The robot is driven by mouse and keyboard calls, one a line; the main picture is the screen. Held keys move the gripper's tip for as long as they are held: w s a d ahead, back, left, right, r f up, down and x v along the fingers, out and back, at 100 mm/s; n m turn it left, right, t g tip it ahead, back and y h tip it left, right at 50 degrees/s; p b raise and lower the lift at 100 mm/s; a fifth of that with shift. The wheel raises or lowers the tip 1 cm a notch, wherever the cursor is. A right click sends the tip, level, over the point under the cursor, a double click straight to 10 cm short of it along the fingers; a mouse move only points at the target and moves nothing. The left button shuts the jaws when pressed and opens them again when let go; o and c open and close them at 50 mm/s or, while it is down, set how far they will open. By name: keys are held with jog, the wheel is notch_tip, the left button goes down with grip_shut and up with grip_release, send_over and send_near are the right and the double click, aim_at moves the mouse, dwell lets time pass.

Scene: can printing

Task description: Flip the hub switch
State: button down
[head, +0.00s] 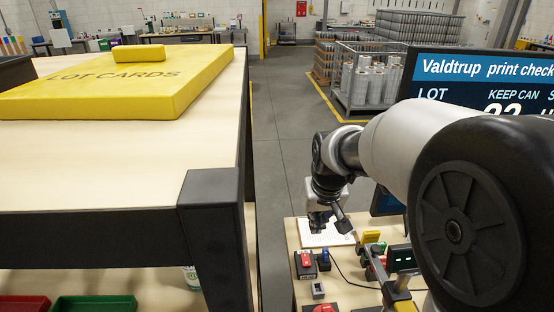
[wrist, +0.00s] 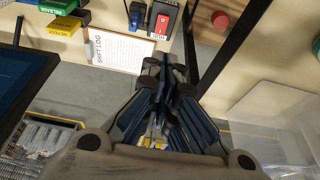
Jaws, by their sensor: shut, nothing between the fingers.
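The hub switch is a red rocker (head: 305,260) on a small black box on the lower bench at the bottom centre of the head view. In the wrist view the red rocker (wrist: 162,20) is near the top centre, with a small label by it that I cannot read for certain. My gripper (head: 320,222) is shut and empty, above a white sheet and apart from the switch. In the wrist view its closed fingers (wrist: 166,85) point up the picture toward the switch, with a gap between.
A blue-topped item (head: 323,259) stands right beside the switch. The shift log sheet (wrist: 118,50), yellow and green blocks (head: 371,237) and a screen (head: 480,80) are close by. A tall table with a yellow lot-cards box (head: 120,85) fills the left.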

send_over(306, 259)
notch_tip(306, 259, down, 5)
jog(key=shift+s+f, duration=0.1)
jog(key=shift+s, duration=0.1)
jog(key=shift+f, duration=0.1)
jog(key=b+x, duration=0.1)
jog(key=x, duration=0.3)
jog(key=s+b+x, duration=0.1)
jog(key=x, duration=0.4)
jog(key=b+x, duration=0.2)
jog(key=x, duration=0.2)
jog(key=shift+s+f, duration=0.1)
jog(key=shift+f, duration=0.4)
jog(key=shift+g+p, duration=0.4)
jog(key=shift+p, duration=0.2)
